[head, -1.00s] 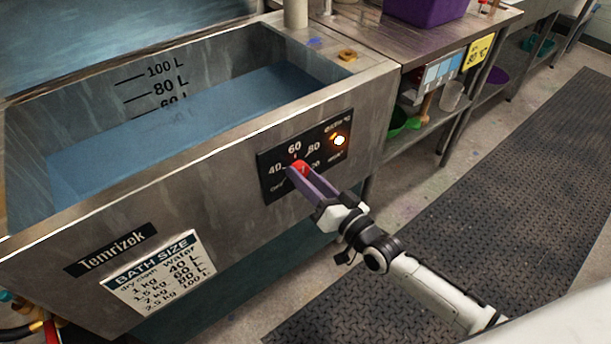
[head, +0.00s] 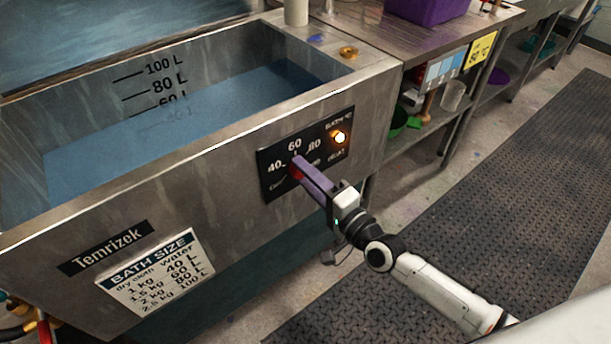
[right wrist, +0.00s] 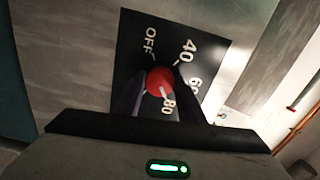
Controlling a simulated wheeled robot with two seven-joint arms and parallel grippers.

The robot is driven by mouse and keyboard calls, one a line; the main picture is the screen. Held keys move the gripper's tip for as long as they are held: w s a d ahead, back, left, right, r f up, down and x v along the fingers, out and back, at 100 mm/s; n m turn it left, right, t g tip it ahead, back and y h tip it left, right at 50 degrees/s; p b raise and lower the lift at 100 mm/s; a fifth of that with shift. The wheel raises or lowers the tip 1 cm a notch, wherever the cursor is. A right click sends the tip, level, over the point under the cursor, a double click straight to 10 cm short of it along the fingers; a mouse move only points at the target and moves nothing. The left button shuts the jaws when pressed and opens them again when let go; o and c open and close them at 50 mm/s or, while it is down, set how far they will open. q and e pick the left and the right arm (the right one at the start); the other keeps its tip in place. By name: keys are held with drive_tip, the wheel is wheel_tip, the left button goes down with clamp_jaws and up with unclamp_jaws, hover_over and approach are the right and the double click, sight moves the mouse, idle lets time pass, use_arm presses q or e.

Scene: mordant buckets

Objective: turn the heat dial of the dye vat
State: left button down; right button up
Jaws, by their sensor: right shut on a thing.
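The dye vat (head: 215,170) is a grey steel tank of blue liquid. On its front is a black control panel (head: 268,158) marked 40, 60 and 80, with a lit amber lamp (head: 339,138). The red heat dial (head: 296,173) is mostly hidden behind my right gripper (head: 297,166), whose purple fingers are shut on it. In the right wrist view the round red dial (right wrist: 160,81) sits between the two dark fingers, by OFF, 40 and 80. A pale mark shows on the dial's side towards 80; its exact setting is unclear. My left gripper is not in view.
A steel bench (head: 365,45) with a purple tub (head: 425,10) stands at the right. A dark ribbed mat (head: 470,200) lies on the clear floor.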

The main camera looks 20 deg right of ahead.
drive_tip(key=shift+s+f+m, duration=0.1)
drive_tip(key=shift+m, duration=0.5)
drive_tip(key=o, duration=1)
drive_tip(key=shift+o, duration=0.2)
drive_tip(key=v, duration=1)
drive_tip(key=shift+s, duration=0.15)
